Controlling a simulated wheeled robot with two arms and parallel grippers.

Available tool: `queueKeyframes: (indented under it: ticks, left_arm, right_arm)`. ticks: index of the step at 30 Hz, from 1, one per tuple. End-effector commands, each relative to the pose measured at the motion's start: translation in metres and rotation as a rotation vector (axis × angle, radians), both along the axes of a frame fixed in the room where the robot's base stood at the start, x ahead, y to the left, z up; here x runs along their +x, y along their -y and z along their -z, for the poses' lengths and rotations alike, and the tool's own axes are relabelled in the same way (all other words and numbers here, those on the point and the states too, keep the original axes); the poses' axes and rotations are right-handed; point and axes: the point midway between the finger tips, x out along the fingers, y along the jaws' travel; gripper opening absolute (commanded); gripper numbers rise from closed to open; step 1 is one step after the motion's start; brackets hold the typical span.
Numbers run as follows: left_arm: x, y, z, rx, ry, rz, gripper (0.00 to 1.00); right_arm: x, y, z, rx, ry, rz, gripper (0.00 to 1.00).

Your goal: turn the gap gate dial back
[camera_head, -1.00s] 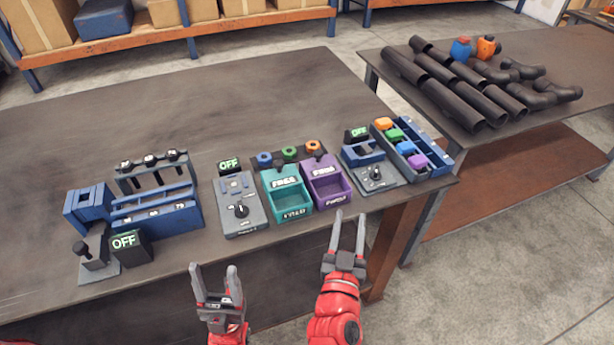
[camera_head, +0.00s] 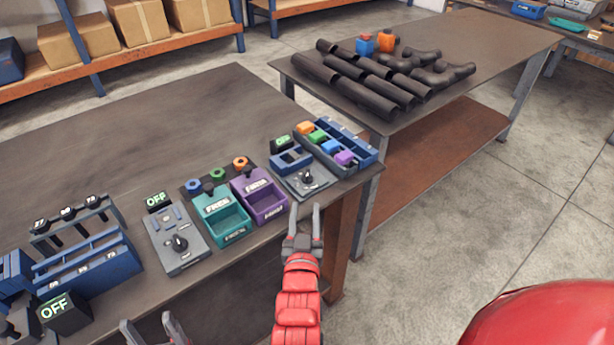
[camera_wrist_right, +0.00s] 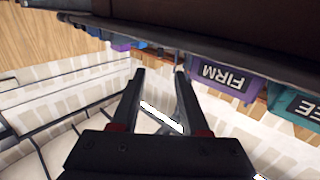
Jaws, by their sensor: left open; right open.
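One grey panel with a black dial (camera_head: 307,177) stands near the table's right end, with a lit OFF sign behind it. A second grey panel with a black dial (camera_head: 180,243) stands left of the teal bin, also with an OFF sign. No readable label shows which is the gap gate dial. My right gripper (camera_head: 304,222) is open and empty just off the table's front edge, below the right panel in the picture. It also shows open in the right wrist view (camera_wrist_right: 159,82), below the table edge. My left gripper (camera_head: 150,328) is open at the bottom edge, partly cut off.
A teal bin (camera_head: 224,232) and a purple bin (camera_head: 263,209) stand between the two dial panels. A blue rack (camera_head: 367,154) with coloured blocks is right of the right panel. Another blue rack (camera_head: 90,270) is at the left. Black pipes (camera_head: 385,92) lie on the second table.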

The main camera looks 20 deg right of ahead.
Motion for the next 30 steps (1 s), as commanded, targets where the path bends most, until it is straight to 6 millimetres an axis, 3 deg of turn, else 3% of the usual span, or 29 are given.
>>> queueKeyframes:
  ticks: [1,6,18,24,30]
  left_arm:
    - [0.000,0.000,-0.009,0.000,0.001,0.000,0.61]
    - [0.000,0.000,-0.022,0.000,0.000,0.000,0.61]
    - [0.000,0.000,-0.026,0.000,0.001,0.000,0.61]
    - [0.000,0.000,-0.027,0.000,0.001,0.000,0.61]
    - [0.000,0.000,-0.027,0.000,0.000,0.000,0.61]
  right_arm:
    - [0.006,0.003,-0.007,-0.007,0.004,0.002,0.45]
    - [0.023,0.011,-0.004,-0.010,-0.004,0.002,0.45]
    - [0.090,0.033,-0.001,-0.007,-0.001,-0.001,0.45]
    - [0.104,0.038,0.001,-0.007,-0.005,-0.003,0.45]
    - [0.105,0.038,0.001,-0.007,-0.005,-0.003,0.45]
